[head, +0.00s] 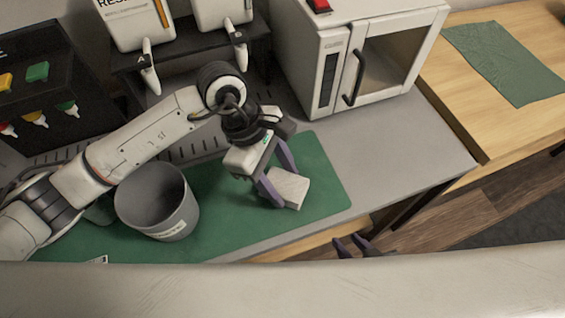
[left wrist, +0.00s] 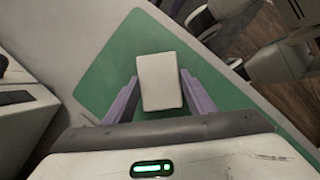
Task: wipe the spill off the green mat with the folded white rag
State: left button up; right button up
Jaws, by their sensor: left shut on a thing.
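The folded white rag (head: 290,188) is a pale block between the purple fingers of my left gripper (head: 277,183), which is shut on it. It is over the right part of the green mat (head: 322,172); I cannot tell whether it touches the mat. In the left wrist view the rag (left wrist: 159,82) sits between both fingers (left wrist: 160,98), with the mat (left wrist: 115,62) around it. No spill is visible; the arm, gripper, rag and bin hide parts of the mat. My right gripper (head: 353,245) shows only its fingertips, apart and empty, past the bench's front edge.
A grey bin (head: 160,205) stands on the mat's left part. A white oven-like box (head: 355,55) stands behind on the grey bench (head: 425,135). A dark rack (head: 190,62) holds white dispensers at the back. A green cloth (head: 508,62) lies on the wooden table at right.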

pick_arm(q)
jog(key=shift+w+r+p, duration=0.25)
jog(key=shift+r+p, duration=0.1)
jog(key=shift+r, duration=0.7)
jog(key=shift+r+p, duration=0.35)
jog(key=shift+r, duration=0.5)
jog(key=shift+r+p, duration=0.65)
jog(key=shift+r, duration=0.8)
pick_arm(e)
jog(key=r, duration=0.3)
jog(key=shift+w+r, duration=0.15)
jog(key=shift+w, duration=0.25)
jog(key=shift+s+d, duration=0.1)
